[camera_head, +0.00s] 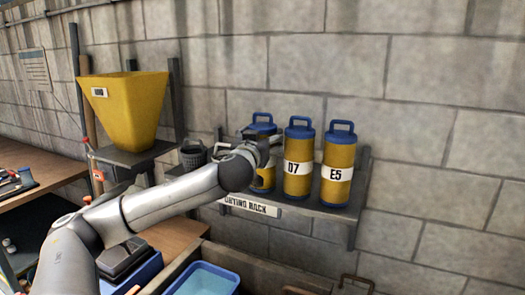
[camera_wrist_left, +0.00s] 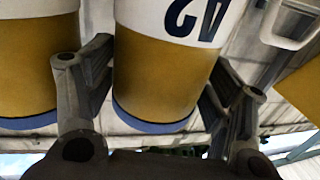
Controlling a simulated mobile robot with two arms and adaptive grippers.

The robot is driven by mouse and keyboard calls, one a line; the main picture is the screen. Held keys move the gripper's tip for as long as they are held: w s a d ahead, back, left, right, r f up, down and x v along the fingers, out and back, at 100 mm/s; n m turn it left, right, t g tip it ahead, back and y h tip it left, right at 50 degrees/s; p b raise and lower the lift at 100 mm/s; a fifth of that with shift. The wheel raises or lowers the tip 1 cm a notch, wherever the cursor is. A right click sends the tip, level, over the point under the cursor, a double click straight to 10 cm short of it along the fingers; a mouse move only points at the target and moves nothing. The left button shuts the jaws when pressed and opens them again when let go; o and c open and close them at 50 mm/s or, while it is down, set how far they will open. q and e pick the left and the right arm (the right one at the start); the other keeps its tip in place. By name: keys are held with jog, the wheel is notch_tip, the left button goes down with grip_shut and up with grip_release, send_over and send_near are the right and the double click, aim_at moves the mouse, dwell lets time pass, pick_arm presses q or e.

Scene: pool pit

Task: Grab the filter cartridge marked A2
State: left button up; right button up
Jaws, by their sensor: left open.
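The filter cartridge marked A2 is a yellow cylinder with a white label band and blue ends. It is the leftmost cartridge (camera_head: 266,179) on the drying rack in the head view, its label hidden behind my left gripper (camera_head: 264,150). In the left wrist view the A2 cartridge (camera_wrist_left: 165,70) appears upside down, with "A2" readable on its band. My left gripper's fingers (camera_wrist_left: 160,85) are open, one on each side of its yellow body, with no clear grip on it. My right gripper is not in view.
Cartridges D7 (camera_head: 298,178) and E5 (camera_head: 336,186) stand to the right on the drying rack (camera_head: 250,206). A dark bucket (camera_head: 193,155) and a yellow hopper (camera_head: 128,112) are to the left. A blue bin (camera_head: 205,279) lies below. The block wall is close behind.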

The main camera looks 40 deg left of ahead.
pick_arm(q)
jog(key=shift+w+a, duration=0.3)
jog(key=shift+w, duration=0.25)
jog(key=c, duration=1.1)
jog(key=shift+c, duration=1)
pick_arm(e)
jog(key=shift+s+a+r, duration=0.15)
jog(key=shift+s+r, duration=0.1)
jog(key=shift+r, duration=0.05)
